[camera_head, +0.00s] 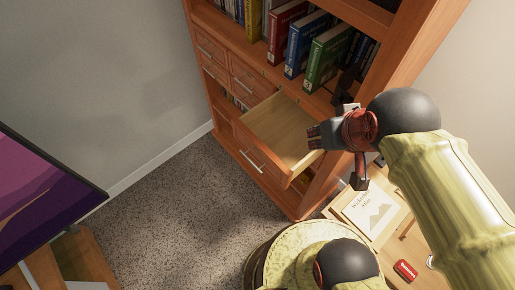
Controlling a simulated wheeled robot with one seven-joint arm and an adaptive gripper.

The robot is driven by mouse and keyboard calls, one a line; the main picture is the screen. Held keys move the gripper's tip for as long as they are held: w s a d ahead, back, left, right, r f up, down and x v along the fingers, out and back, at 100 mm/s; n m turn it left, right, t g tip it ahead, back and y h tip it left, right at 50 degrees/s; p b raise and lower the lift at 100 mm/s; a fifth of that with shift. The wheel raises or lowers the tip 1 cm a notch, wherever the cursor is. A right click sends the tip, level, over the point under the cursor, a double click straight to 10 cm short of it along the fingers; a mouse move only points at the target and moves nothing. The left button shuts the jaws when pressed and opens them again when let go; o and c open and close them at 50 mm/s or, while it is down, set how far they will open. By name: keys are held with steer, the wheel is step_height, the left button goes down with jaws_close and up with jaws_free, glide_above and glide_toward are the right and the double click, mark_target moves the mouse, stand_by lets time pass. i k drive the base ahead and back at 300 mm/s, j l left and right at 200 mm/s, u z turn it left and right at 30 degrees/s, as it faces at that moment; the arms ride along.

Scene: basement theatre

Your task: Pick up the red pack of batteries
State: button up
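A small red pack with white marking (405,270), which looks like the battery pack, lies on the light wooden table (408,246) at the lower right. My gripper (318,136) is well above and to the left of it, in front of the bookcase and over the right side of the open drawer (277,128). The gripper is apart from the red pack. Its fingers are small and seen at a poor angle, so I cannot tell whether they are open or shut.
The wooden bookcase (222,85) holds several binders, and its pulled-out drawer looks empty. A framed picture (374,212) lies on the table beside my arm. A screen (40,195) stands at the left. Carpet (185,200) is clear in the middle.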

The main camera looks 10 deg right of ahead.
mark_target(402, 266)
steer(key=z, duration=1.35)
steer(key=k+z, duration=0.1)
steer(key=z, duration=0.3)
steer(key=k+j+z, duration=0.1)
steer(key=z, duration=0.25)
steer(key=k+z, duration=0.1)
steer(key=z, duration=0.3)
steer(key=k+z, duration=0.1)
steer(key=z, duration=0.25)
steer(key=k+l+u, duration=0.15)
steer(key=l+u, duration=0.15)
steer(key=u, duration=0.15)
steer(key=k+l+u, duration=0.25)
steer(key=u, duration=0.2)
